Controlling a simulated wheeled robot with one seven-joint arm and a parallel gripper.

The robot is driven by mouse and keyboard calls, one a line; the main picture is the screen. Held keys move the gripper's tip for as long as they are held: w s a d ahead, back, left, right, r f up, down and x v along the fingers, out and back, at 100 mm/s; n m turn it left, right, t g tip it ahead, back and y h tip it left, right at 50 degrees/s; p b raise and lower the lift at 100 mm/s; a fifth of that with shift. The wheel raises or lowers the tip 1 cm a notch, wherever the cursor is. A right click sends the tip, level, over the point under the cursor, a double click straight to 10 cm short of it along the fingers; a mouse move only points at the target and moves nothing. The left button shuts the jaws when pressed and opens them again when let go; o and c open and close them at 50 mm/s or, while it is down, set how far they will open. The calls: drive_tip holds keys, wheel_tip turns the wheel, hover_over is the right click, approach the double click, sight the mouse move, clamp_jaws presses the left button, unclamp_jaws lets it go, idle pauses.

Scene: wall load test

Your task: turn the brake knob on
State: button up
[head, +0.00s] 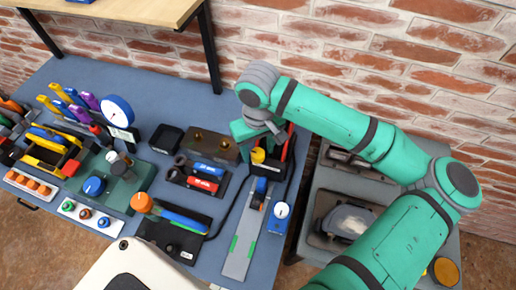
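My gripper (262,133) is at the back middle of the blue table, pointing down, close above or beside a yellow round knob (257,155). Its fingertips are small and partly hidden, so I cannot tell whether they are apart or touch the knob. A blue knob (94,186) sits on a dark green box (122,190) at the left. A blue device with a white round dial (281,211) lies right of the long grey rail. No readable label shows which of these is the brake knob.
A round gauge (116,111) stands at the back left, near pliers and screwdrivers. Red and blue blocks (204,176) sit in a black holder left of my gripper. A grey rail (243,243) runs to the front. A grey cart (318,213) stands right, below my arm; a brick wall is behind.

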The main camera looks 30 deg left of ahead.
sight(258, 153)
wheel_tip(258, 153, up, 11)
idle(0.7)
drive_tip(key=shift+f, duration=0.15)
idle(0.3)
